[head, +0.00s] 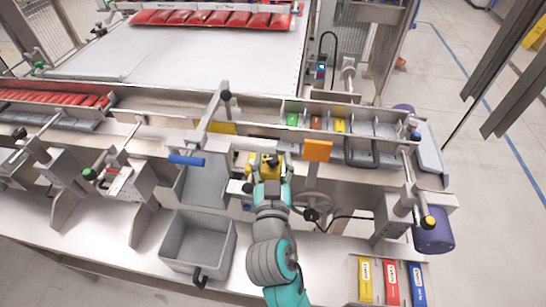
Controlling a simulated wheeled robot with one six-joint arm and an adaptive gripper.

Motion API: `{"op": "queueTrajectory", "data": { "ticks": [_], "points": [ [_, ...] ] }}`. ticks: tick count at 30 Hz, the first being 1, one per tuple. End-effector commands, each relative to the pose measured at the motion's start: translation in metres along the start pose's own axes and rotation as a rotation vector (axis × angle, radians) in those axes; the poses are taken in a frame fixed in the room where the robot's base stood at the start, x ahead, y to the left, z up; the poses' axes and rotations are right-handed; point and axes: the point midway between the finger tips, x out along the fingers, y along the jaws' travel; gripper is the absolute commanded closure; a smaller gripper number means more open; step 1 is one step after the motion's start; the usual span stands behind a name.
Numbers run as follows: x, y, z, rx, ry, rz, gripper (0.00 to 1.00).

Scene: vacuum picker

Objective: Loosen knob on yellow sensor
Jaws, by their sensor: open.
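A small yellow body (254,170), which looks like the yellow sensor, sits at the near side of the conveyor in the middle of the head view. My gripper (269,160) is at the end of my teal and grey arm, right in front of the yellow body, and covers part of it. Its jaws are open. They look small and dark here, and I cannot tell whether they touch anything. The sensor's knob cannot be made out clearly; dark parts of the gripper and sensor overlap there.
An orange plate (318,150) stands close to the right of my gripper. A metal bracket with a blue handle (186,160) is at the left. A handwheel (312,203) is at the right. An empty grey bin (222,243) sits at lower left; coloured boxes (391,283) lie at lower right.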

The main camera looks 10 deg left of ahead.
Motion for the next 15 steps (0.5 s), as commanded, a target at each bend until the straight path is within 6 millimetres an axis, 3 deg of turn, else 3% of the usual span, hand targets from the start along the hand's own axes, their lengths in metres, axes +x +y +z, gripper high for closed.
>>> {"op": "queueTrajectory", "data": {
  "ticks": [4,13,14,15],
  "points": [
    [0.0099,0.0,-0.0004,0.001,0.001,-0.001,0.44],
    [0.012,0.0,-0.0001,0.001,0.0,-0.001,0.44],
    [0.012,0.0,-0.0001,0.001,0.0,-0.001,0.46],
    [0.012,0.0,-0.0001,0.001,0.0,-0.001,0.56]
  ]
}}
